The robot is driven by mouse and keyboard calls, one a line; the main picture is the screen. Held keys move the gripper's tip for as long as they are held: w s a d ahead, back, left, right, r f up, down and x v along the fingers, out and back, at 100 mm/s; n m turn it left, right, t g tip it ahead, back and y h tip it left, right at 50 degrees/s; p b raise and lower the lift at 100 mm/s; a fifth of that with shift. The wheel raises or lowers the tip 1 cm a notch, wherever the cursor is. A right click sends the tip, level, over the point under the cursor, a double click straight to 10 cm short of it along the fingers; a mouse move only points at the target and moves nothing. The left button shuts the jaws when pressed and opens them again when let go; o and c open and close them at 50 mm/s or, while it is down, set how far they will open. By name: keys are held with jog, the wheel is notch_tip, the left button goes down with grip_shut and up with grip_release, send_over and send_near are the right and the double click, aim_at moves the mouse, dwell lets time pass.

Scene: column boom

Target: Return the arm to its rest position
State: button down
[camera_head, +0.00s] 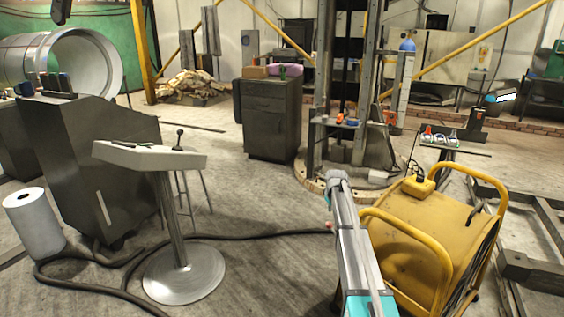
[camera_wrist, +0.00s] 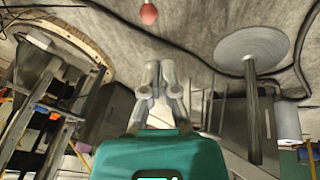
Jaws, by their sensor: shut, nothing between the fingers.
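My gripper (camera_wrist: 161,72) shows in the wrist view, just beyond the teal wrist housing. Its two grey fingers are together and hold nothing. The wrist view is upside down, with the floor at the top. In the head view my grey arm (camera_head: 352,235) rises from the bottom edge, right of centre, with a teal part at the bottom. I cannot make out the fingers there.
A yellow wheeled machine (camera_head: 425,235) stands close to the right of my arm. A pedestal console (camera_head: 150,156) stands left, and a black hose (camera_head: 250,237) crosses the floor. A dark cabinet (camera_head: 270,120) and the column base (camera_head: 312,183) are behind. Floor left of my arm is fairly open.

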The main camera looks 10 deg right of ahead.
jog(key=s+a+m+g, duration=0.15)
jog(key=s+a, duration=0.45)
jog(key=s, duration=0.8)
jog(key=s+a+f+m+g, duration=0.15)
jog(key=s+a, duration=0.35)
jog(key=s, duration=0.9)
jog(key=s+a+m+g, duration=0.15)
jog(key=s+a, duration=0.45)
jog(key=s, duration=0.8)
notch_tip(320, 180, up, 15)
jog(key=m+p, duration=0.1)
jog(key=p, duration=1.4)
jog(key=shift+r+y, duration=0.15)
jog(key=shift+y, duration=0.25)
jog(key=c, duration=1.4)
grip_release()
jog(key=shift+s, duration=0.1)
